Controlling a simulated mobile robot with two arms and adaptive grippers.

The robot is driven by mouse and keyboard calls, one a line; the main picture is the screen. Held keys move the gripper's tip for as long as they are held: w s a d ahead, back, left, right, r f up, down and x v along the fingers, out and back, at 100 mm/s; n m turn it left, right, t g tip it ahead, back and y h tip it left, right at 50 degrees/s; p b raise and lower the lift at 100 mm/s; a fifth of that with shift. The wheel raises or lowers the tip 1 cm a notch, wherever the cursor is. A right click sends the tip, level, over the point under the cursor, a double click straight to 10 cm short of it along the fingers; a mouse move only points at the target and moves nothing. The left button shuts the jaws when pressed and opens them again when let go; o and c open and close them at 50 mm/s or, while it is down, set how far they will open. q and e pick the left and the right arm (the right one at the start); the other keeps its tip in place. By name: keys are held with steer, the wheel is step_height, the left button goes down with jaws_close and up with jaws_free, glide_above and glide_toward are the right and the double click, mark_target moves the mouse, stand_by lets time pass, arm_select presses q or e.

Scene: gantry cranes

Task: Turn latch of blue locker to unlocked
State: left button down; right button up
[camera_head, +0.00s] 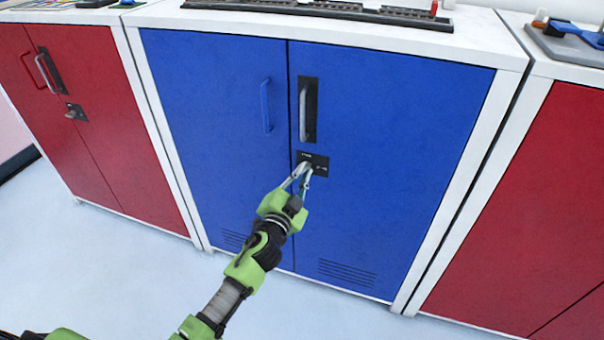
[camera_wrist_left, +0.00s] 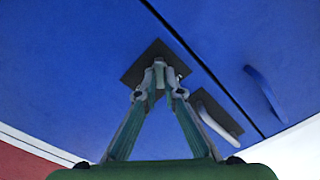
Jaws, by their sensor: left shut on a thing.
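The blue locker (camera_head: 390,130) stands in the middle of the head view with both doors shut. Its latch (camera_head: 309,168) sits on a small black plate (camera_head: 320,160) on the right door, below the grey handle (camera_head: 303,113). My left gripper (camera_head: 303,173) reaches up from below and its fingertips are closed on the latch. In the left wrist view the fingertips (camera_wrist_left: 159,66) meet over the black plate (camera_wrist_left: 140,68) and hide most of the latch, so its exact angle cannot be told. My right gripper is not in view.
A blue handle (camera_head: 266,105) is on the locker's left door. Red lockers stand on the left (camera_head: 100,130) and right (camera_head: 530,220). Black track pieces (camera_head: 330,10) lie on the white top. The pale floor in front is clear apart from my arm.

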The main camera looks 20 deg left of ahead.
arm_select(q)
steer(key=m, duration=0.6)
steer(key=shift+f, duration=0.1)
steer(key=m, duration=0.2)
steer(key=shift+m, duration=0.7)
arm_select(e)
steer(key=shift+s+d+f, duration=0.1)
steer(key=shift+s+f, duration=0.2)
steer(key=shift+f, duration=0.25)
arm_select(q)
steer(key=shift+f, duration=0.1)
steer(key=c, duration=2.2)
jaws_free()
steer(key=shift+o, duration=0.2)
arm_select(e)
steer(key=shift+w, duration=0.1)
